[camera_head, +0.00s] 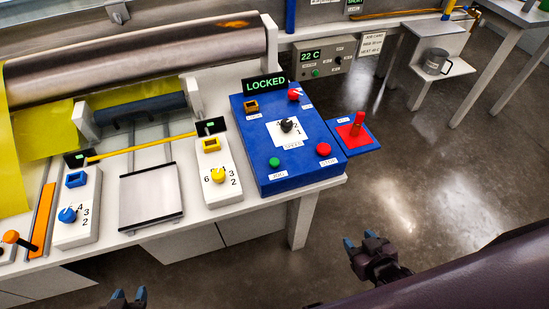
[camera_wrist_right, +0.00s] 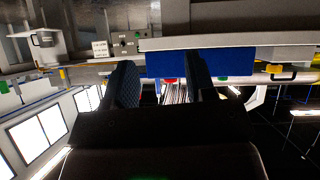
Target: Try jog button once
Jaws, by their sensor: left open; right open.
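A blue control panel (camera_head: 255,180) stands at the right end of the white table. The green button (camera_head: 274,161) is on its front left, with a small label below that looks like JOG. A red button (camera_head: 323,149) sits to its right. A black dial (camera_head: 287,125) is in the panel's middle, and a black sign (camera_head: 265,86) reads LOCKED. My right gripper (camera_head: 360,242) is open and empty, off the table's right front. Its two fingers show in the right wrist view (camera_wrist_right: 162,82), with the blue panel beyond them. My left gripper (camera_head: 128,296) is open at the bottom edge, mostly cut off.
A red lever (camera_head: 357,125) stands on a blue plate at the panel's right. White dial boxes with a yellow knob (camera_head: 218,175) and a blue knob (camera_head: 67,215) stand left of it. A long roller (camera_head: 140,60) lies behind. The floor in front of the panel is clear.

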